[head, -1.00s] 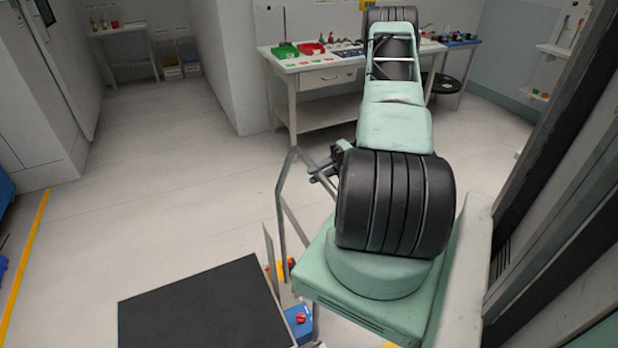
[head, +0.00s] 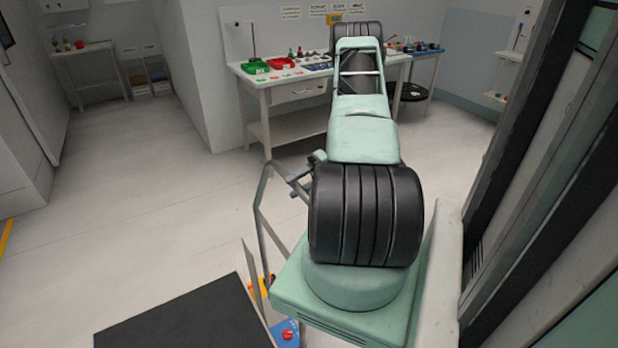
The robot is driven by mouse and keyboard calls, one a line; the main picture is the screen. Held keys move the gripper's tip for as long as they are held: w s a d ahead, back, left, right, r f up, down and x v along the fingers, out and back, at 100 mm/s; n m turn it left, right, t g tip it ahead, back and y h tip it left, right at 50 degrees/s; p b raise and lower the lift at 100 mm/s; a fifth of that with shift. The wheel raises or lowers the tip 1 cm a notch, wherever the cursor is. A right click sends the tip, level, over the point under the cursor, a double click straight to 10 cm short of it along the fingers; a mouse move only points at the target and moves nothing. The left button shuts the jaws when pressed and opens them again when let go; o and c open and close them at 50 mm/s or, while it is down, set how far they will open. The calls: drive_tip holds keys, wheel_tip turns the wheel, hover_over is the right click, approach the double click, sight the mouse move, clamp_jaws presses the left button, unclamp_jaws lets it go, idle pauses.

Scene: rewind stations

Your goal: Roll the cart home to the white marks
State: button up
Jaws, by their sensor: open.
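A grey bent tube frame (head: 258,208) stands just left of my arm in the head view. It looks like the cart's handle, but I cannot be sure, and the cart's body cannot be made out. My gripper (head: 293,187) shows only in part as two small dark prongs at the left edge of my green and black arm. It is open, close to the tube; whether it touches the tube cannot be told. The rest of the gripper is hidden behind the arm. No white marks can be made out on the floor.
A small table (head: 88,50) is at the back left. The pale floor (head: 130,195) at left is clear. A yellow floor line (head: 5,238) runs at the left edge.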

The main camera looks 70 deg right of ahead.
drive_tip(key=b+v, duration=0.5)
drive_tip(key=v, duration=1.2)
